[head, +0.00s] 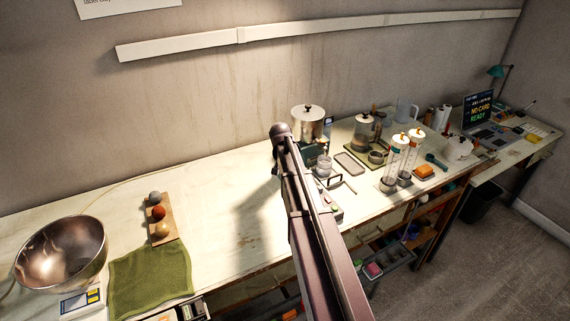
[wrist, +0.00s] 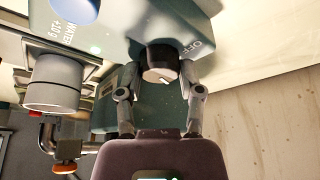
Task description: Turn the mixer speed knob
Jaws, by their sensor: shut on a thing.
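In the wrist view the mixer's green-grey housing (wrist: 150,105) fills the middle. A dark round knob (wrist: 160,60) with a pale pointer mark stands out from it. The word OFF is printed to the right of the knob. My gripper (wrist: 163,66) has one finger on each side of the knob and is shut on it. In the head view my arm covers most of the mixer, and the knob and my gripper's fingers are hidden behind it.

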